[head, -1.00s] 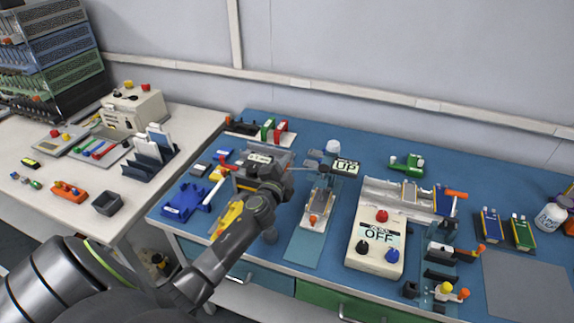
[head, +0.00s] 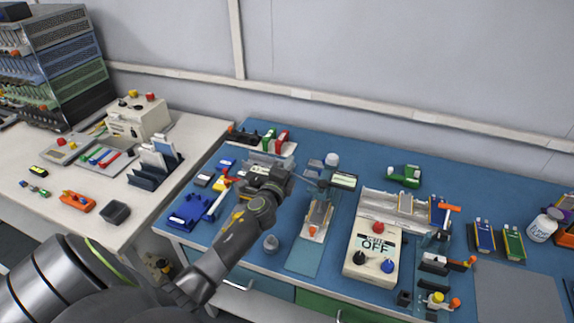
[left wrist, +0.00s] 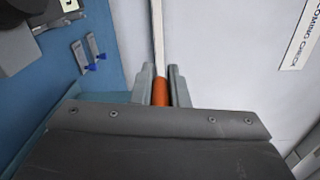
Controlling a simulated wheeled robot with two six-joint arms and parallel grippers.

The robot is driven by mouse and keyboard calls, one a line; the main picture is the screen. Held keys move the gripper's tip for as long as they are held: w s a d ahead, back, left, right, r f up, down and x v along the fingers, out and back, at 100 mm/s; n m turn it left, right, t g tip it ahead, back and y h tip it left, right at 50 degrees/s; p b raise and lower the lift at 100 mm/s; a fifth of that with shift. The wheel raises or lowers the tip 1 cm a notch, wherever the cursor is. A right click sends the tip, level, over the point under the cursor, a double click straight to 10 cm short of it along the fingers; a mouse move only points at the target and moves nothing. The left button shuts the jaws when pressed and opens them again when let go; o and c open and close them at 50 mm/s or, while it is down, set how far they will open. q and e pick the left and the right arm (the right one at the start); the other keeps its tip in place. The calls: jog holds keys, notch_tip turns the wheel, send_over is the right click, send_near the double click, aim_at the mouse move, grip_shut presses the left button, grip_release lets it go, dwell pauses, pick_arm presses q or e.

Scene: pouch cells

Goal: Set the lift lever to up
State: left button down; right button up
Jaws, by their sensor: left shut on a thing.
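My left gripper (head: 290,183) is over the blue bench, left of the small sign block (head: 343,180) whose lettering I cannot read now. In the left wrist view its fingers (left wrist: 160,90) are shut on an orange cylindrical handle (left wrist: 160,93), which I take for the lift lever's grip. In the head view my gripper covers that handle. A thin dark rod (head: 309,181) runs from the gripper toward the sign block. Whether the lever stands at up cannot be told. My right gripper is not in view.
A cream control box (head: 354,262) reading OFF stands to the right, with red, black and blue knobs. A pale fixture (head: 318,219) with an orange knob lies before the sign block. Blue and green cells (head: 484,235) lie far right. A grey mat (head: 520,292) is bare.

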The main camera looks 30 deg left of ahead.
pick_arm(q)
jog(key=shift+r, duration=0.15)
dwell(0.3)
jog(key=c, duration=1.4)
grip_release()
jog(key=b+v, duration=0.1)
jog(key=v, duration=1.6)
jog(key=shift+s, duration=0.2)
